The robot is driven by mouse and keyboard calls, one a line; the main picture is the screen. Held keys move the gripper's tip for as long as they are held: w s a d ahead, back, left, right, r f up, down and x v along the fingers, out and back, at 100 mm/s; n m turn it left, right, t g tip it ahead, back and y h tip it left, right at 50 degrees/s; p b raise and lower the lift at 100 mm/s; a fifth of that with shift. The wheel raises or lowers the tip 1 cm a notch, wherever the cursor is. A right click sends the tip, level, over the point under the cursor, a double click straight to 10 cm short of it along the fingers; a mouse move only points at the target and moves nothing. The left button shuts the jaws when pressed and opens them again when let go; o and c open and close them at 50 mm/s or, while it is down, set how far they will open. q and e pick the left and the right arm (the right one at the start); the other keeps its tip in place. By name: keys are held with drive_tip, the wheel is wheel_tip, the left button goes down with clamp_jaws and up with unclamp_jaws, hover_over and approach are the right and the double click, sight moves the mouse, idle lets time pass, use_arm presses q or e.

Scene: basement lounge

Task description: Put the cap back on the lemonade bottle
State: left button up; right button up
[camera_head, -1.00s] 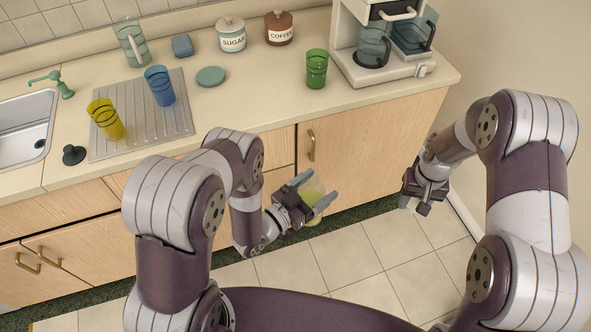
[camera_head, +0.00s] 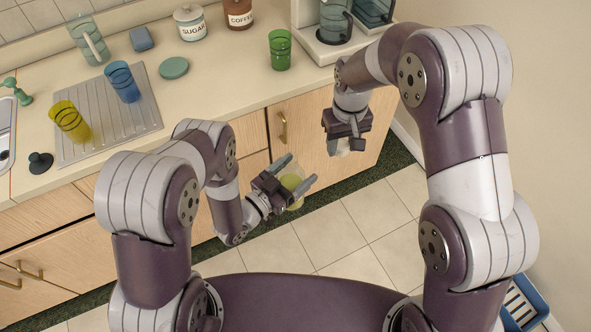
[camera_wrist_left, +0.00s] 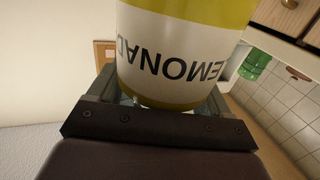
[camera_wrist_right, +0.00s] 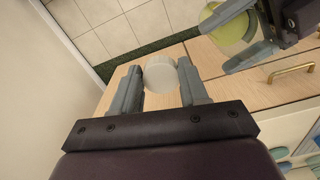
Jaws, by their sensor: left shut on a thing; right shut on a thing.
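My left gripper (camera_head: 300,172) is shut on the lemonade bottle (camera_head: 291,187), in front of the cabinets. The left wrist view shows the bottle's white label and yellow-green body (camera_wrist_left: 180,55) between the fingers; its mouth is out of that view. My right gripper (camera_head: 344,147) is shut on a small white cap, which shows between its fingertips in the right wrist view (camera_wrist_right: 160,74). The right gripper is to the right of the bottle and a little higher in the head view, apart from it. The bottle (camera_wrist_right: 230,28) also shows at the top right of the right wrist view.
The counter holds a yellow cup (camera_head: 70,121), a blue cup (camera_head: 122,81), a green cup (camera_head: 280,50), a clear pitcher (camera_head: 88,40), canisters and a coffee machine. Cabinet doors (camera_head: 300,115) stand close behind both grippers. A blue crate (camera_head: 524,303) is at the lower right.

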sight(292, 160)
drive_tip(key=s+a+r+n, duration=0.1)
drive_tip(key=a+r, duration=0.1)
drive_tip(key=a, duration=0.1)
drive_tip(key=s+a+r+n, duration=0.1)
drive_tip(key=s+a+r, duration=0.1)
drive_tip(key=a+r, duration=0.1)
drive_tip(key=s+a+r+n, duration=0.1)
drive_tip(key=s+a+r, duration=0.1)
drive_tip(key=a, duration=0.3)
drive_tip(key=shift+r+n, duration=0.4)
drive_tip(key=shift+r, duration=0.3)
drive_tip(key=shift+w, duration=0.1)
drive_tip(key=shift+f, duration=0.1)
drive_tip(key=shift+f, duration=1.9)
drive_tip(key=shift+f, duration=0.9)
drive_tip(key=shift+f, duration=0.55)
